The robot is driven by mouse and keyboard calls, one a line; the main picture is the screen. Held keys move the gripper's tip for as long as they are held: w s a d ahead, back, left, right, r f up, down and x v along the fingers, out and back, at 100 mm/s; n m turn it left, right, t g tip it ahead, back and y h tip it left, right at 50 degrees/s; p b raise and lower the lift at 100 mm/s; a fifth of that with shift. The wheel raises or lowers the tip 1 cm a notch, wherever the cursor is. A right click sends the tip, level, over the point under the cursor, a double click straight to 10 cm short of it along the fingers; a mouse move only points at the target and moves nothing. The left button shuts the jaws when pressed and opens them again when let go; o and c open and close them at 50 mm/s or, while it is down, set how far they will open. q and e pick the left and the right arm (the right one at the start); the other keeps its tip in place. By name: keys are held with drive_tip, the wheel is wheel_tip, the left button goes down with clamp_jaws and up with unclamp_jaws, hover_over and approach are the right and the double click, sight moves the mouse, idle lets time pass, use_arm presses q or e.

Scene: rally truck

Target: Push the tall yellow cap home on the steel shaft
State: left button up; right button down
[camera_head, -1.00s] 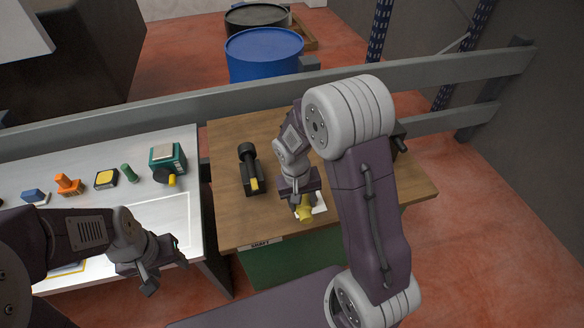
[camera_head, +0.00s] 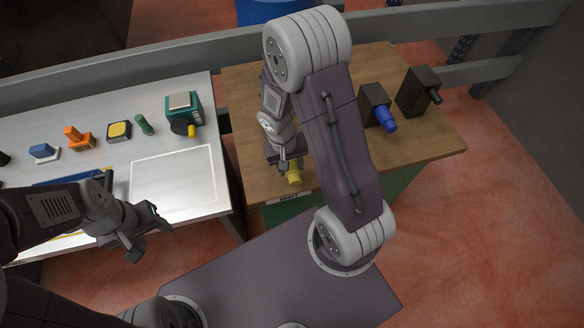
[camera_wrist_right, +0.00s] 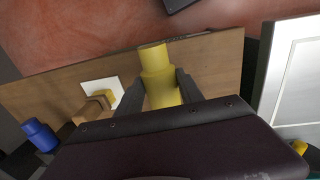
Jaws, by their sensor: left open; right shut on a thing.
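The tall yellow cap (camera_head: 294,176) is held by my right gripper (camera_head: 289,168) over the front edge of the wooden table. In the right wrist view the stepped yellow cap (camera_wrist_right: 156,70) sits between the two dark fingers (camera_wrist_right: 158,90), its narrower end pointing away from the palm. I cannot clearly identify the steel shaft; a dark block (camera_head: 416,88) at the table's right has a short dark rod (camera_head: 435,96) sticking out toward the front. My left gripper (camera_head: 150,236) is open and empty, in front of the white table.
A dark block with a blue cap (camera_head: 386,120) stands on the wooden table (camera_head: 435,135). In the wrist view a tan piece (camera_wrist_right: 92,110) lies by a white pad (camera_wrist_right: 101,91). The white table (camera_head: 60,105) holds a green box (camera_head: 183,106) and several small parts.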

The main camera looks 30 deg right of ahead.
drive_tip(key=shift+w+d+p, duration=0.3)
drive_tip(key=shift+w+d, duration=0.1)
drive_tip(key=shift+w, duration=0.3)
drive_tip(key=shift+w+d+p, duration=0.25)
drive_tip(key=shift+w+d, duration=0.1)
drive_tip(key=shift+w, duration=0.3)
drive_tip(key=shift+w+a, duration=0.15)
drive_tip(key=shift+w, duration=0.2)
drive_tip(key=shift+s, duration=0.1)
drive_tip(key=shift+w+d, duration=0.2)
drive_tip(key=shift+w, duration=0.3)
drive_tip(key=shift+w+d+p, duration=0.15)
drive_tip(key=shift+w+p, duration=0.2)
drive_tip(key=shift+w, duration=0.35)
